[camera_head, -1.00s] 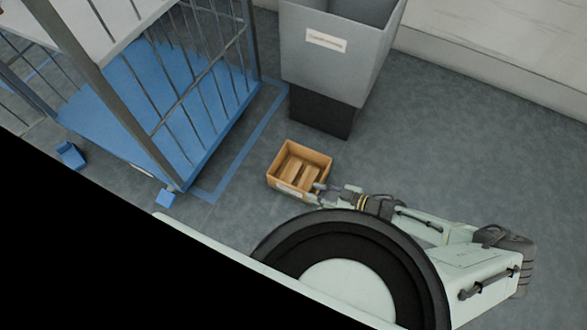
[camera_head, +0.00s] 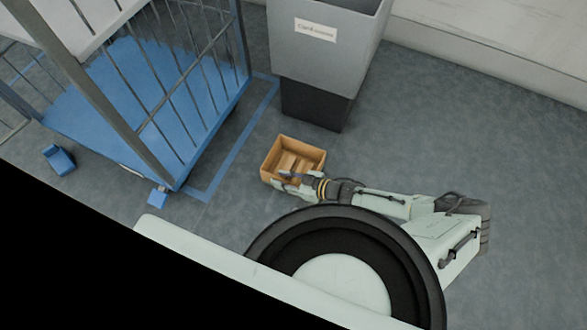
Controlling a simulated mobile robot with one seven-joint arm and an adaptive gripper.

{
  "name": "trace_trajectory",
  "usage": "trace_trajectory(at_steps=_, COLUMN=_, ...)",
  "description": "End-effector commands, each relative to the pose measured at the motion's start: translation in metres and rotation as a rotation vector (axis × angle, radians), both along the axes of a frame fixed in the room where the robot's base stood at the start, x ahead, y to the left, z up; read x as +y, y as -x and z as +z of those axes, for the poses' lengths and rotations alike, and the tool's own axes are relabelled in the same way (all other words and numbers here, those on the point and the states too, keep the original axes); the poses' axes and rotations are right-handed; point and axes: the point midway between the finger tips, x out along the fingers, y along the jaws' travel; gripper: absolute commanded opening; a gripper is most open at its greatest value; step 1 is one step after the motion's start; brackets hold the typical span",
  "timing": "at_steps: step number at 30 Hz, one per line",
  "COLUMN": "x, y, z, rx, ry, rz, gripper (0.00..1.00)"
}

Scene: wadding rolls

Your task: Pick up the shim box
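The shim box (camera_head: 291,142) is an open orange-brown box on the grey floor, in the middle of the head view. Several light wooden pieces (camera_head: 290,162) lie inside it. My gripper (camera_head: 281,180) is at the box's near side, over or against its near wall.
A grey bin (camera_head: 325,60) with a white label and dark base stands just behind the box. A blue-floored cage trolley (camera_head: 150,90) stands at the left, with a blue line (camera_head: 228,158) on the floor beside it. The floor at the right is clear.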

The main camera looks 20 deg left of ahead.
Motion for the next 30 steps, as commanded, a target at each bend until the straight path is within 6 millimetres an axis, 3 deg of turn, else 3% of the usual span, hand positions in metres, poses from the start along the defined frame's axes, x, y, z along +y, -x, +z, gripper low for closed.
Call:
trace_trajectory(at_steps=4, x=-0.0008, y=-0.0005, z=0.0004, rx=0.000, ry=0.001, rz=-0.001, gripper=0.26)
trace_trajectory(at_steps=16, x=-0.0012, y=-0.0005, z=0.0005, rx=-0.001, ry=0.001, rz=-0.001, gripper=0.00)
trace_trajectory(at_steps=30, x=-0.0014, y=-0.0007, z=0.0004, rx=-0.001, ry=0.001, rz=-0.001, gripper=0.00)
